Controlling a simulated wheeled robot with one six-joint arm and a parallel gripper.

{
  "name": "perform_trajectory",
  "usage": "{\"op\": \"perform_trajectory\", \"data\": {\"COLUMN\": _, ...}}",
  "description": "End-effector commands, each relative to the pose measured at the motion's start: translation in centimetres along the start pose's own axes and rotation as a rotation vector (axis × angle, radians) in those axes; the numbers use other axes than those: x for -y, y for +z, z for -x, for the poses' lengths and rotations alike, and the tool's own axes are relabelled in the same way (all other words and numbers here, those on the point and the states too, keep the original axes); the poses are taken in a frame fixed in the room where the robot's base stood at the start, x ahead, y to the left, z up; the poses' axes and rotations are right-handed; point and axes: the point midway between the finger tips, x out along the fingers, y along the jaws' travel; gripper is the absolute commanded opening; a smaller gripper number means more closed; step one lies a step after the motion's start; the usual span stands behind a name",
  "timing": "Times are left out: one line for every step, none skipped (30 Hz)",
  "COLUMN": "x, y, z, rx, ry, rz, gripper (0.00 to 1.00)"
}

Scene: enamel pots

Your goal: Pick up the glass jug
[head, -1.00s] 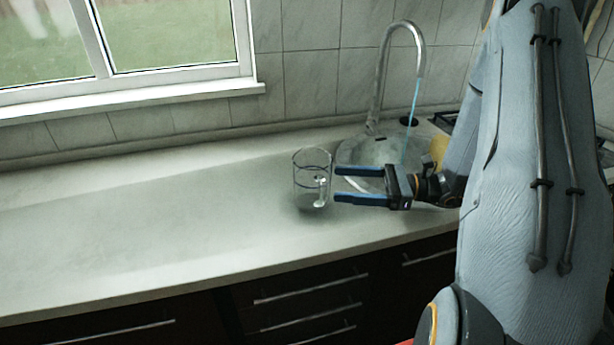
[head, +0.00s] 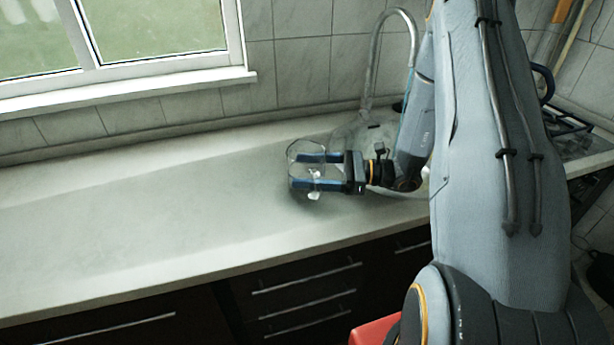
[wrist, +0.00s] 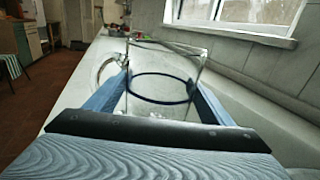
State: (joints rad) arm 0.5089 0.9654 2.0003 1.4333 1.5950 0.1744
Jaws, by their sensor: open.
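The clear glass jug (head: 305,164) stands upright on the countertop, left of the sink. My gripper (head: 312,171) reaches it from the right, with its two blue fingers open and level across the jug. In the wrist view, the jug (wrist: 163,80) stands between the two spread fingers, with one on each side. Its handle (wrist: 109,70) shows on the left in the wrist view. I cannot tell whether either finger touches the glass.
The pale countertop (head: 130,215) is clear to the left of the jug. The round sink (head: 365,135) with its tall curved tap (head: 372,60) lies behind my gripper. A tiled wall and window close off the back. A dark hob (head: 570,140) is at the right.

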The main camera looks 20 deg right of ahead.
Motion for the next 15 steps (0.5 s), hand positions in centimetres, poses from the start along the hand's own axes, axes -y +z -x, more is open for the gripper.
{"op": "perform_trajectory", "data": {"x": 0.01, "y": -0.01, "z": -0.05, "rx": 0.000, "ry": 0.000, "rz": 0.000, "gripper": 0.75}}
{"op": "perform_trajectory", "data": {"x": 0.02, "y": -0.03, "z": -0.05, "rx": 0.000, "ry": -0.001, "rz": 0.000, "gripper": 0.75}}
{"op": "perform_trajectory", "data": {"x": 0.02, "y": -0.04, "z": -0.03, "rx": 0.000, "ry": -0.001, "rz": 0.000, "gripper": 0.75}}
{"op": "perform_trajectory", "data": {"x": 0.03, "y": -0.04, "z": -0.03, "rx": 0.000, "ry": -0.001, "rz": 0.000, "gripper": 0.75}}
{"op": "perform_trajectory", "data": {"x": 0.03, "y": -0.04, "z": -0.02, "rx": 0.000, "ry": -0.001, "rz": 0.000, "gripper": 0.75}}
{"op": "perform_trajectory", "data": {"x": 0.03, "y": -0.04, "z": -0.02, "rx": 0.000, "ry": -0.001, "rz": 0.000, "gripper": 0.74}}
{"op": "perform_trajectory", "data": {"x": 0.03, "y": -0.04, "z": -0.02, "rx": 0.000, "ry": 0.000, "rz": 0.000, "gripper": 0.69}}
{"op": "perform_trajectory", "data": {"x": 0.03, "y": -0.04, "z": -0.01, "rx": 0.000, "ry": 0.000, "rz": 0.000, "gripper": 0.64}}
{"op": "perform_trajectory", "data": {"x": 0.03, "y": -0.03, "z": -0.01, "rx": 0.000, "ry": 0.000, "rz": 0.000, "gripper": 0.57}}
{"op": "perform_trajectory", "data": {"x": 0.03, "y": -0.03, "z": -0.01, "rx": 0.000, "ry": 0.000, "rz": 0.000, "gripper": 0.52}}
{"op": "perform_trajectory", "data": {"x": 0.03, "y": -0.03, "z": -0.01, "rx": 0.000, "ry": 0.000, "rz": 0.000, "gripper": 0.47}}
{"op": "perform_trajectory", "data": {"x": 0.03, "y": -0.03, "z": 0.00, "rx": 0.000, "ry": 0.000, "rz": 0.000, "gripper": 0.40}}
{"op": "perform_trajectory", "data": {"x": 0.03, "y": -0.03, "z": 0.00, "rx": 0.000, "ry": 0.000, "rz": 0.000, "gripper": 0.35}}
{"op": "perform_trajectory", "data": {"x": 0.04, "y": 0.03, "z": 0.00, "rx": 0.001, "ry": 0.000, "rz": 0.001, "gripper": 0.32}}
{"op": "perform_trajectory", "data": {"x": 0.04, "y": 0.04, "z": 0.01, "rx": 0.001, "ry": 0.000, "rz": 0.001, "gripper": 0.32}}
